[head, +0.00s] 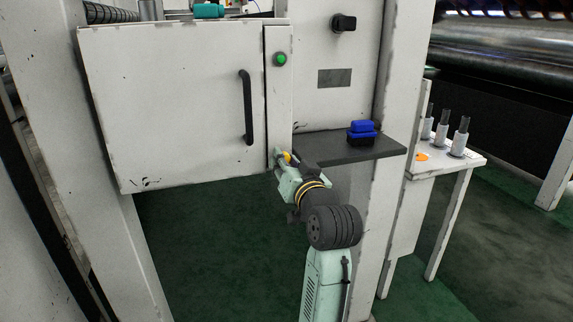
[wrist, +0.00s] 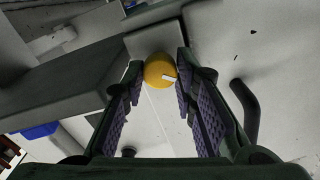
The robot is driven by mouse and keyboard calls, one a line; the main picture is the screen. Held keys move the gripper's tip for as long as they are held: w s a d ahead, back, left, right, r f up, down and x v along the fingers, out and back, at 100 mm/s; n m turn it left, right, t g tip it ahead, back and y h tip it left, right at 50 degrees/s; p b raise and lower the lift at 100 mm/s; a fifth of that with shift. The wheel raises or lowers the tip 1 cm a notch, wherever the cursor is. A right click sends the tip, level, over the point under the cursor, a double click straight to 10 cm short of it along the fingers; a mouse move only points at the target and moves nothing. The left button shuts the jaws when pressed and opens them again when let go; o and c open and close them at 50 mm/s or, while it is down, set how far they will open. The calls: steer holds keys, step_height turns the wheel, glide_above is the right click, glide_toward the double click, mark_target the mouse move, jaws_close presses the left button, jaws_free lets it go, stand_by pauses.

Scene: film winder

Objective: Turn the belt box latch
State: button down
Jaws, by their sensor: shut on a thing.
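The belt box (head: 175,110) is a scuffed white cabinet with its door shut and a black bar handle (head: 246,107). The latch (wrist: 157,70) is a round yellow knob with a white mark, in the upper middle of the wrist view. It shows small in the head view (head: 287,157) at the foot of the narrow strip right of the door. My gripper (wrist: 163,66) is shut on the latch, one finger on each side of it. In the head view my gripper (head: 281,162) partly covers the latch.
A dark shelf (head: 335,148) juts out just right of my gripper, with a blue-and-black object (head: 361,128) on it. A green button (head: 280,59) is above the latch. A white side table (head: 450,157) with several grey posts stands at right. The green floor below the box is clear.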

steer(key=shift+n, duration=0.6)
steer(key=c, duration=1.3)
jaws_free()
steer(key=shift+d, duration=0.1)
